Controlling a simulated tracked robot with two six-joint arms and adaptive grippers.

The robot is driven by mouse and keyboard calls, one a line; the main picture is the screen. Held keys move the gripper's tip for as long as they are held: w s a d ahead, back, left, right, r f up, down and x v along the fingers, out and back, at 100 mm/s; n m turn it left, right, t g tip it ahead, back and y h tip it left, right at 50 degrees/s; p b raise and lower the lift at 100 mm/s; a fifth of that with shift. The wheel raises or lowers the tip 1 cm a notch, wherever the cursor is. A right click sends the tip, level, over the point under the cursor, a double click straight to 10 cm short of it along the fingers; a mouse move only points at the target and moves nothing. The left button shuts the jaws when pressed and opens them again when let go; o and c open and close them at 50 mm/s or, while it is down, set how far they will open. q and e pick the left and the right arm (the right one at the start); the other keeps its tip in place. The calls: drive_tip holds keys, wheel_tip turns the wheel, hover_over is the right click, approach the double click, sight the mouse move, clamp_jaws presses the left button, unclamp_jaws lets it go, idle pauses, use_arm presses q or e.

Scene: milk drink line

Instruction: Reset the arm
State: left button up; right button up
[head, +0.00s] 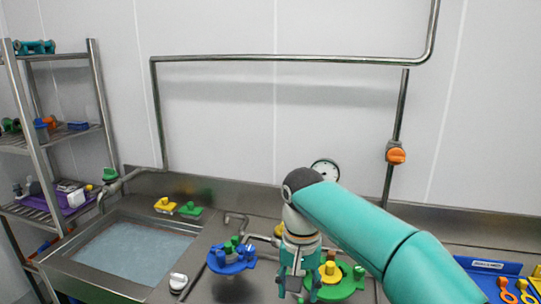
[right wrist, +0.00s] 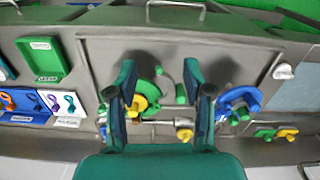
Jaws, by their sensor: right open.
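My right arm (head: 375,225) reaches in from the lower right in the head view. Its gripper (head: 297,286) hangs fingers down over the steel counter, in front of a green and yellow valve wheel (head: 340,285). In the right wrist view the gripper (right wrist: 159,75) has its two teal fingers spread apart with nothing between them. The green valve wheel (right wrist: 155,90) shows beyond that gap, partly hidden by the left finger. Contact with it cannot be told. My left gripper is in neither view.
A blue valve wheel (head: 232,258) stands left of the gripper. A sink (head: 130,248) of water is further left, with yellow (head: 165,205) and green (head: 189,209) pieces behind it. A pipe with an orange valve (head: 396,154) rises at the back. A blue tray (head: 480,284) lies at right.

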drive_tip(key=s+d+f+m+g, duration=0.15)
drive_tip(key=d+f, duration=0.25)
drive_tip(key=f, duration=0.4)
drive_tip(key=s+d+f+g, duration=0.2)
drive_tip(key=s+d+f, duration=0.1)
drive_tip(key=f, duration=0.4)
drive_tip(key=s+d+f+g, duration=0.2)
drive_tip(key=d+f, duration=0.2)
drive_tip(key=f, duration=0.4)
drive_tip(key=s+a+f+t+y, duration=0.1)
drive_tip(key=s+a+f+y, duration=0.1)
drive_tip(key=s+f, duration=0.7)
drive_tip(key=s+a+f+t+y, duration=0.1)
drive_tip(key=s+a+f+y, duration=0.15)
drive_tip(key=s+f, duration=0.6)
drive_tip(key=w+t, duration=0.1)
drive_tip(key=n+t, duration=0.1)
drive_tip(key=w+t, duration=0.1)
drive_tip(key=t, duration=0.1)
drive_tip(key=shift+w+d+r+n+h, duration=0.25)
drive_tip(key=shift+w+r, duration=0.1)
drive_tip(key=shift+r, duration=0.05)
drive_tip(key=shift+c, duration=0.2)
drive_tip(key=shift+c, duration=0.7)
